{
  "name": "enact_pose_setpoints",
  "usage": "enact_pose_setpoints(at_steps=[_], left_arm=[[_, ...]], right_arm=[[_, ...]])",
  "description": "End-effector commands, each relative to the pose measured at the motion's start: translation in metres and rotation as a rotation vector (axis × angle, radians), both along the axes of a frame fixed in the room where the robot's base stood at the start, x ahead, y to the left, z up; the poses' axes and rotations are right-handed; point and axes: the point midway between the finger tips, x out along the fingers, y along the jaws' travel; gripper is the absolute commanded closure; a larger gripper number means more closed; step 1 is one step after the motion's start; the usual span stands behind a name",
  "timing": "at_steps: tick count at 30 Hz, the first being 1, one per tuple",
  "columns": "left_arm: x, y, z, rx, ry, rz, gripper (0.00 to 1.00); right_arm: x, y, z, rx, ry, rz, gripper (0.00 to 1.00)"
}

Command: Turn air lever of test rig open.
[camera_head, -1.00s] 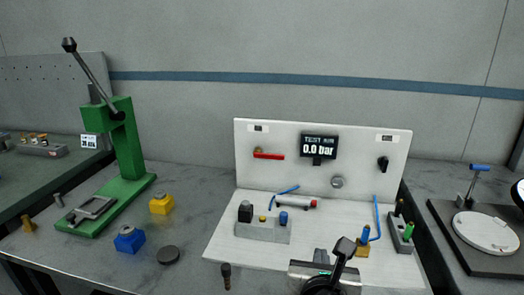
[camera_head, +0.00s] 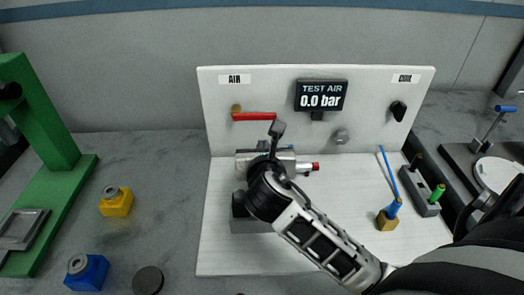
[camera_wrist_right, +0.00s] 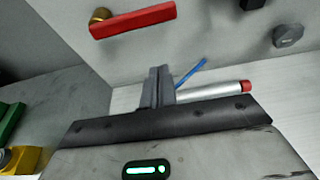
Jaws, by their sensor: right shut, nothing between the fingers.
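The red air lever (camera_head: 254,116) lies level on the white test rig panel (camera_head: 220,145), under the AIR label (camera_head: 235,79). Its brass pivot is at its left end. The lever also shows at the top of the right wrist view (camera_wrist_right: 133,21). The display (camera_head: 321,95) reads 0.0 bar. My right gripper (camera_head: 277,128) is shut and empty, with its fingertips just below the lever's right end in the head view. In the right wrist view its shut fingers (camera_wrist_right: 157,86) appear below the lever, with a gap between. My left gripper is not in view.
A black knob (camera_head: 398,110) and a grey knob (camera_head: 340,136) are on the panel to the right. A red-tipped cylinder (camera_head: 311,167) lies behind my gripper. A grey block (camera_head: 245,222) is partly hidden by my arm. Yellow (camera_head: 116,202) and blue (camera_head: 88,271) blocks stand left.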

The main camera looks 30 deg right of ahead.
Motion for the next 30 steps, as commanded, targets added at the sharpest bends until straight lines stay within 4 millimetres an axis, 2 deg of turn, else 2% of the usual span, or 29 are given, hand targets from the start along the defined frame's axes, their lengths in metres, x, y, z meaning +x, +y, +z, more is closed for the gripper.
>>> enact_pose_setpoints(at_steps=[5, 6, 7, 12, 30], left_arm=[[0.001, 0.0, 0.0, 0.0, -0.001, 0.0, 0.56], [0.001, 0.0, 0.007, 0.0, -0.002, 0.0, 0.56], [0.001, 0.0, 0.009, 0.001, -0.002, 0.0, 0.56], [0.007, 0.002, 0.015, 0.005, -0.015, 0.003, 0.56], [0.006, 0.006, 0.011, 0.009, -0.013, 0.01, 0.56]], right_arm=[[0.03, -0.019, -0.012, 0.001, 0.001, -0.002, 1.0], [0.029, -0.017, 0.002, 0.004, -0.005, -0.001, 1.0], [0.028, -0.017, 0.008, 0.003, -0.005, 0.0, 1.0], [0.028, -0.017, 0.025, 0.004, -0.002, 0.001, 1.0], [0.029, -0.021, 0.03, -0.01, 0.006, -0.008, 1.0]])
